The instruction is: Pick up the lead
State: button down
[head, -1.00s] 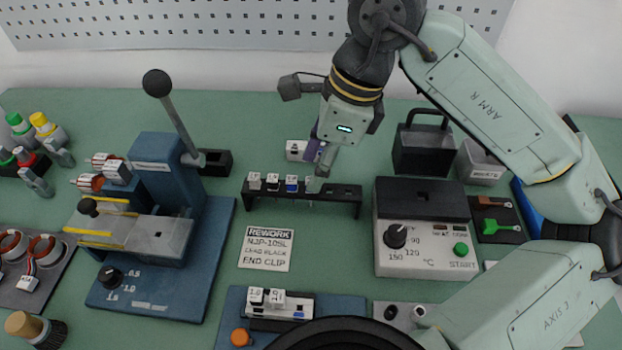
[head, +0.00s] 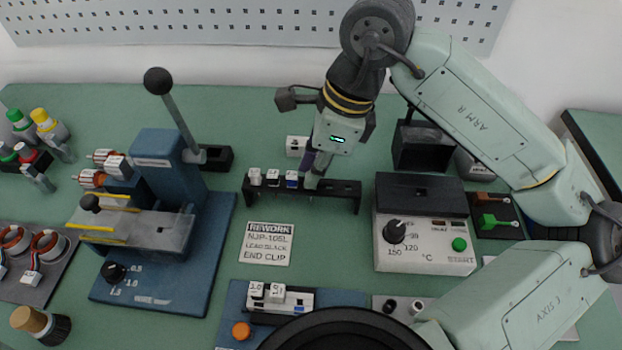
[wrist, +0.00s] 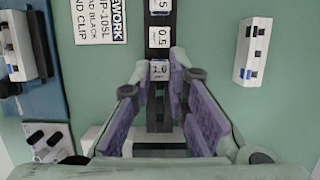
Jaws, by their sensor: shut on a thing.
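My gripper (head: 312,180) is low over the black rack (head: 341,190), at the right end of its row of small white blocks. In the wrist view, the fingertips (wrist: 160,72) stand on either side of a white block marked 1.0 (wrist: 160,69), and the jaws are shut on it. It looks still seated in the rack. In the head view the fingers hide it. More white blocks (head: 273,178) stand to its left; one marked 0.5 (wrist: 159,37) shows in the wrist view. Whether the gripped block is the lead, I cannot tell.
A card (head: 267,244) reading REWORK, LEAD BLACK, END CLIP lies in front of the rack. A blue lever press (head: 160,215) stands left, a heater box (head: 425,245) right. A white connector block (head: 297,146) lies behind the rack. A blue fixture (head: 232,315) is in front.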

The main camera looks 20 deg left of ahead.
notch_tip(320, 180, up, 10)
jog(key=b, duration=0.1)
jog(key=shift+b, duration=0.35)
jog(key=shift+s, duration=0.15)
dwell(0.4)
